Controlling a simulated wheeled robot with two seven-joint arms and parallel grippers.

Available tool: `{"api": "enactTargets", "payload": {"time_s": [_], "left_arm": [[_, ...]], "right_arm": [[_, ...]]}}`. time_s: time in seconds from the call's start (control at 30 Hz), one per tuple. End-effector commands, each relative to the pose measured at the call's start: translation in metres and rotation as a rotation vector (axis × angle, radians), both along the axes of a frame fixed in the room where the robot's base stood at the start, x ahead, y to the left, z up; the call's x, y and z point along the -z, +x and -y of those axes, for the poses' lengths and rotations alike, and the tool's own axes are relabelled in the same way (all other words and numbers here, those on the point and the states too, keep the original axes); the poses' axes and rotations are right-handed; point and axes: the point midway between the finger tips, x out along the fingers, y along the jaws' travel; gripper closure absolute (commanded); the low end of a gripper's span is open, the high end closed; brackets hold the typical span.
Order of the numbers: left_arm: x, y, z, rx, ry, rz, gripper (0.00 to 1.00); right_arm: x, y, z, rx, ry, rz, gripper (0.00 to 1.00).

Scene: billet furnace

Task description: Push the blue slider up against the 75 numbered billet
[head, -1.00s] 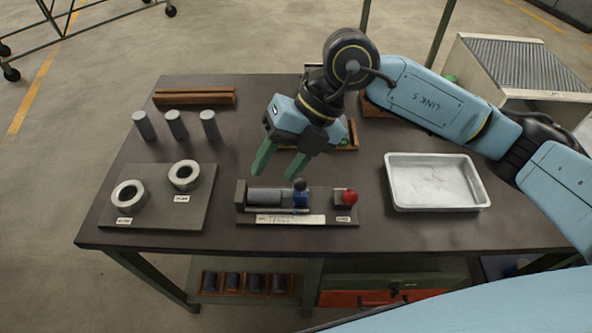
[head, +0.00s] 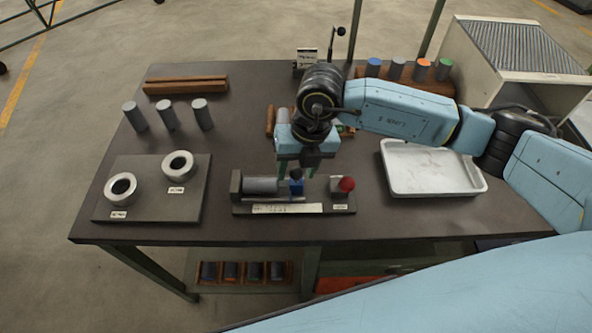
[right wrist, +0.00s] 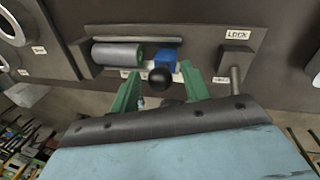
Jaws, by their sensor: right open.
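The blue slider (head: 296,187) with its black ball knob (head: 296,174) sits in the grey fixture (head: 236,187) at the table's front middle. A grey billet (head: 260,185) lies in the fixture to the slider's left; its number is not readable. In the right wrist view a narrow gap shows between the billet (right wrist: 115,53) and the blue slider (right wrist: 168,59). My right gripper (head: 296,177) is open above the slider. In the right wrist view its green fingers stand on either side of the black knob (right wrist: 160,78), apart from it. My left gripper is not in view.
A red knob (head: 346,184) stands at the fixture's right end. A plate with two rings (head: 120,188) lies left, with several upright grey cylinders (head: 168,115) behind it. A white tray (head: 428,190) is right. Several colour-topped cylinders (head: 396,68) stand in a rack at the back.

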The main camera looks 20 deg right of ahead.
Motion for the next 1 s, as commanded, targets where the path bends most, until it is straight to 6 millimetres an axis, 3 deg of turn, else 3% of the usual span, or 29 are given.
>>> {"api": "enactTargets", "payload": {"time_s": [0.2, 0.47, 0.8, 1.0], "left_arm": [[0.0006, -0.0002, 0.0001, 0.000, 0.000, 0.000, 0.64], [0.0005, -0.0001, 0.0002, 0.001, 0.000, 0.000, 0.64], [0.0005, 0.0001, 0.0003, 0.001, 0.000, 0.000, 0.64], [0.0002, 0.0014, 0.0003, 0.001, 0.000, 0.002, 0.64]], "right_arm": [[0.0132, -0.0001, -0.0030, 0.000, 0.001, -0.001, 0.53], [0.0135, 0.0000, -0.0030, -0.001, 0.001, 0.000, 0.55], [0.0127, 0.0000, -0.0037, -0.002, 0.003, 0.001, 0.99], [0.0122, -0.0001, -0.0040, 0.005, 0.006, 0.002, 1.00]]}}
